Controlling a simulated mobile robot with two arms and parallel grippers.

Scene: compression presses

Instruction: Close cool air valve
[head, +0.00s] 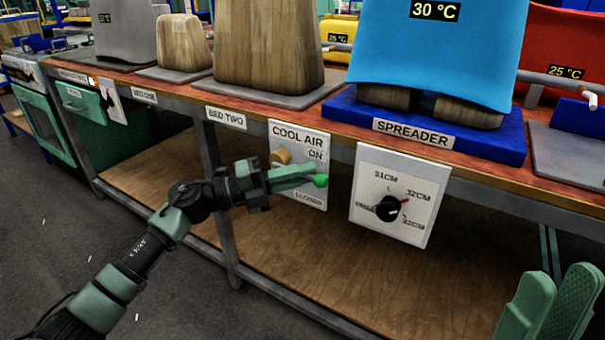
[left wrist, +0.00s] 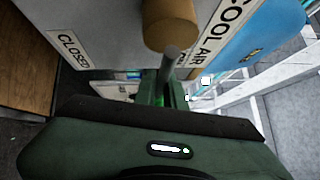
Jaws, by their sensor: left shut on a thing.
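The cool air valve panel (head: 312,197) is a pale plate on the bench front, marked COOL AIR, ON and CLOSED. Its round wooden knob (head: 281,156) shows just above my left gripper (head: 318,179), which lies across the panel with its fingers pointing right. In the left wrist view the knob (left wrist: 170,25) has a thin grey stem (left wrist: 168,63) that reaches down to the left gripper's fingers (left wrist: 168,92). The left gripper is shut on this stem; the exact grip is partly hidden. My right gripper (head: 552,285) is open and empty at the lower right, apart from the panel.
A dial panel (head: 427,217) hangs to the right, under the blue SPREADER base (head: 430,110). Wooden blocks (head: 268,50) and a blue garment (head: 440,65) stand on the bench top. The wooden lower shelf (head: 300,275) is bare. Open floor lies at the left.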

